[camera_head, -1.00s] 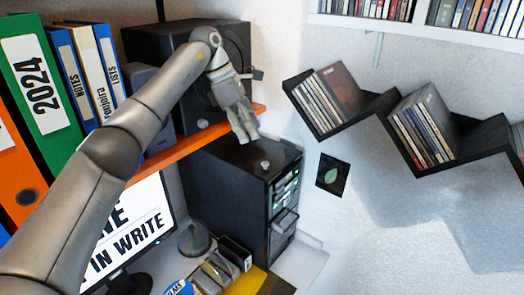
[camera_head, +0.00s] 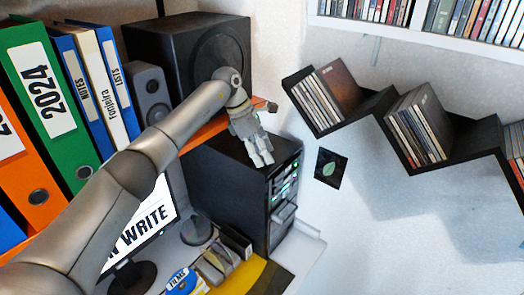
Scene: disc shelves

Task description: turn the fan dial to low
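The black computer tower (camera_head: 228,185) stands on the white desk below the orange shelf. The small grey fan dial on its top is now hidden behind my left gripper (camera_head: 262,160). My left arm reaches in from the left, and the gripper points down with its fingertips at the tower's top, where the dial showed before. I cannot tell whether the fingers touch the dial or are closed on it. The dial's setting is not visible. My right gripper is not in view.
A large black speaker (camera_head: 170,45) and several binders (camera_head: 50,90) stand on the orange shelf (camera_head: 205,133), close to my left arm. The monitor (camera_head: 150,230) is below the arm. A zigzag black disc shelf (camera_head: 372,112) hangs on the wall at right.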

